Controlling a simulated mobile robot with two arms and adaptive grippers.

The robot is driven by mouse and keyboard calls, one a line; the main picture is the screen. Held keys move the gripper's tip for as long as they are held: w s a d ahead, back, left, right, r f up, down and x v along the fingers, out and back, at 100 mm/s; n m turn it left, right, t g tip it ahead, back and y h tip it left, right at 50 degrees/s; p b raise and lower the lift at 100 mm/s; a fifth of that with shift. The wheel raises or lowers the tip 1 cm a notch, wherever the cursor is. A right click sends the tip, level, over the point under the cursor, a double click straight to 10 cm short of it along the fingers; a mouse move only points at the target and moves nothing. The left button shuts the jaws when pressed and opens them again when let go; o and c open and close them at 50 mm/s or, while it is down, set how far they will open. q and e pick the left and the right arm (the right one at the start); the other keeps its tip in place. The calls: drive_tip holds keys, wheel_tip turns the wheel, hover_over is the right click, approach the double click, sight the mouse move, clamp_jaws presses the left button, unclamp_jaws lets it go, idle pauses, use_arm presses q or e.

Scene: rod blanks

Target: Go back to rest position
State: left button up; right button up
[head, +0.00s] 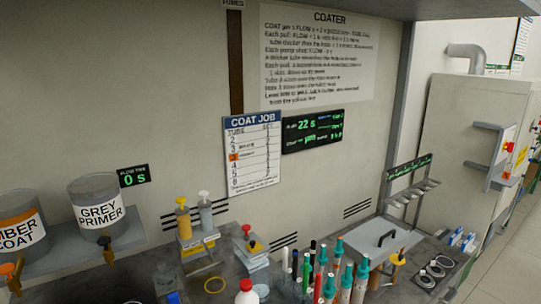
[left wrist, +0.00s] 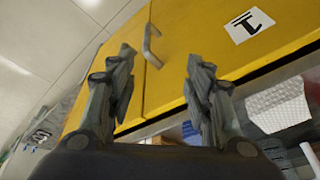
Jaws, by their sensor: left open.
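My left gripper (left wrist: 160,72) shows in the left wrist view with its two dark fingers spread wide apart and nothing between them. Behind the fingers is a yellow cabinet front (left wrist: 205,35) with a metal handle (left wrist: 151,45) and a white label with a black mark (left wrist: 249,26). The view is tilted, and I cannot tell the exact gap to the cabinet. Neither gripper shows in the head view. My right gripper is not in view.
The head view shows a crowded counter: an amber coat tank (head: 22,230), a grey primer tank (head: 98,210), pump bottles (head: 205,213), several coloured-topped tubes (head: 346,280) and a grey lidded box (head: 378,243). A white textured item (left wrist: 279,106) shows low right in the left wrist view.

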use_arm(q)
wheel_tip(320, 180, down, 24)
drive_tip(key=s+g, duration=0.1)
drive_tip(key=s, duration=0.2)
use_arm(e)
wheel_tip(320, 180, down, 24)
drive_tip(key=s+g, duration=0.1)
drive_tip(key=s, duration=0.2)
use_arm(q)
drive_tip(key=s+a+f+g, duration=0.1)
drive_tip(key=s+a+f, duration=0.2)
drive_tip(key=s+f, duration=1.2)
drive_tip(key=shift+s, duration=0.55)
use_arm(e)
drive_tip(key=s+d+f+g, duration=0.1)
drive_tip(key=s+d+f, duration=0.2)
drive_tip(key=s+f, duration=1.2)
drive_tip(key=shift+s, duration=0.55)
